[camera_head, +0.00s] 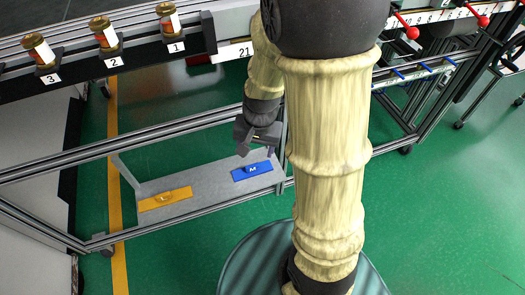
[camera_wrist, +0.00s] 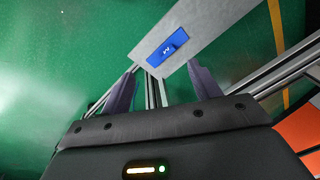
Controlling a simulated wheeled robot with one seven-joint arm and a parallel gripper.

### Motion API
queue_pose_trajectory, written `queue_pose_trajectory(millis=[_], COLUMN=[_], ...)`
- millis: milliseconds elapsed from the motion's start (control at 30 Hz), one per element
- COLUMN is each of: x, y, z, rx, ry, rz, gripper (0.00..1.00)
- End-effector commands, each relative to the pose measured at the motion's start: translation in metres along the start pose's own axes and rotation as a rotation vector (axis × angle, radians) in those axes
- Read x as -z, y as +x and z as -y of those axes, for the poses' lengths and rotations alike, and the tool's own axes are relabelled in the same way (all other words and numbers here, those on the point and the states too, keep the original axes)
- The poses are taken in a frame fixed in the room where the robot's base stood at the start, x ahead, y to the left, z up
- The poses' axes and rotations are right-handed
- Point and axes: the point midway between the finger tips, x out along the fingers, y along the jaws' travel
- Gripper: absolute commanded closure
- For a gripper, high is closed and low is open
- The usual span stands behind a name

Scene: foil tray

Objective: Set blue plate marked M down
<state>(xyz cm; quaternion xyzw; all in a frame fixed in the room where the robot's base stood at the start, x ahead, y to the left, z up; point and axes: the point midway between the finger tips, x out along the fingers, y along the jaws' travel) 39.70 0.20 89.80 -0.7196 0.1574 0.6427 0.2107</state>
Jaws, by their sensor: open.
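The blue plate marked M (camera_head: 240,175) lies flat on the right part of a low grey shelf (camera_head: 215,180). In the wrist view the blue plate (camera_wrist: 160,50) lies on the grey shelf (camera_wrist: 205,20), beyond my fingertips. My gripper (camera_head: 243,148) is above the shelf, close to the plate. Its two fingers (camera_wrist: 162,72) are spread, with nothing seen between them. I cannot tell the exact gap between fingertips and plate.
An orange plate (camera_head: 180,194) lies on the left part of the shelf. Metal rails (camera_head: 120,137) run above and in front of the shelf. Numbered holders with amber-topped pieces (camera_head: 107,38) stand on the upper rail.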

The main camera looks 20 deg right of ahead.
Motion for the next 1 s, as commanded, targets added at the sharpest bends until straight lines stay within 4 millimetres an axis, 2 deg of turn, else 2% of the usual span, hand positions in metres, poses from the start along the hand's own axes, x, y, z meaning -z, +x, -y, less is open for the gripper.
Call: queue_pose_trajectory(millis=[33, 100, 200, 300, 700, 867, 1000], x=[-0.009, -0.02, -0.032, -0.038, -0.038, -0.036, -0.033], y=[-0.013, -0.026, -0.038, -0.043, -0.049, -0.076, -0.111], z=[-0.005, -0.011, -0.018, -0.022, -0.022, -0.019, -0.016], rx=[0.008, 0.007, -0.003, -0.013, -0.015, -0.015, -0.015], ry=[-0.104, -0.258, -0.427, -0.518, -0.535, -0.534, -0.533], rz=[-0.026, -0.058, -0.095, -0.114, -0.116, -0.116, -0.116], gripper=[0.38, 0.38, 0.38, 0.38, 0.38, 0.38, 0.38])
